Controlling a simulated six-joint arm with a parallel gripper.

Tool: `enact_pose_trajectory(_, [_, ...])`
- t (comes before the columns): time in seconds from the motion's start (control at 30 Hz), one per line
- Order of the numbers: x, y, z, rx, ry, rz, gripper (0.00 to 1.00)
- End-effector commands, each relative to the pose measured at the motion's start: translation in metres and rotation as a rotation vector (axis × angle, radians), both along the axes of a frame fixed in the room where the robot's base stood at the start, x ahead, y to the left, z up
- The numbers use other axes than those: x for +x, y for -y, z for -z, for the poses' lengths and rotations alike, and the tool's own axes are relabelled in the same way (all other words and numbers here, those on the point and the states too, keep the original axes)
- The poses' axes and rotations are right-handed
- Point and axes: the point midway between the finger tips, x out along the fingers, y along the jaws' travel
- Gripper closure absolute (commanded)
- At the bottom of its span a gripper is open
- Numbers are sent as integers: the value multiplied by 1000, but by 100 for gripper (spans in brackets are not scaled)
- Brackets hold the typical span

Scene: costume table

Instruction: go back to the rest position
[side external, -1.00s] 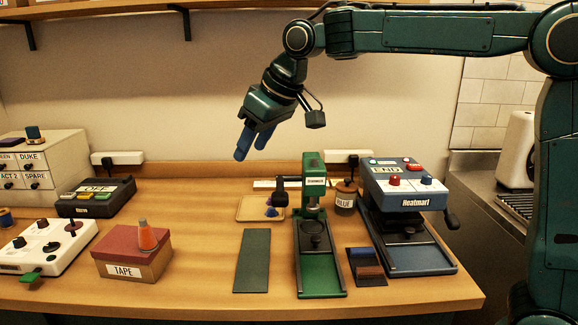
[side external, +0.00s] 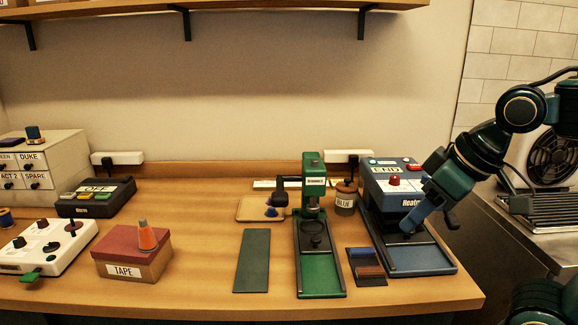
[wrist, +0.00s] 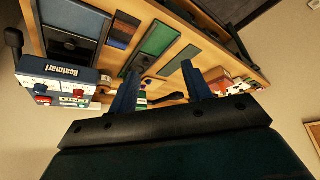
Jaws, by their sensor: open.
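My gripper (side external: 418,214) is at the right of the side view, its blue fingers pointing down and left in front of the blue Heatmart press (side external: 392,186). I cannot tell from this view whether they touch the press. In the wrist view, the two fingers of my gripper (wrist: 160,92) stand well apart with nothing held between them. The Heatmart press also shows at the left of the wrist view (wrist: 60,72).
A green press (side external: 314,185), a dark green mat (side external: 252,260), a small swatch tray (side external: 367,266) and a jar labelled BLUE (side external: 345,203) stand near the Heatmart press. A TAPE box (side external: 132,255) with a cone is further left. The air above the table is clear.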

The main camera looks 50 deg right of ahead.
Motion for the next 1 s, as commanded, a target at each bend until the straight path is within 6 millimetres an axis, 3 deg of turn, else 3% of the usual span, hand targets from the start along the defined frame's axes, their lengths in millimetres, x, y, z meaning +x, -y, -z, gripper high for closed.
enact_pose_trajectory(0.1, [-16,3,12,0,0,16,51])
enact_pose_trajectory(0.23, [-23,5,18,-1,-1,24,51])
enact_pose_trajectory(1.0, [-23,5,18,-1,-2,24,51])
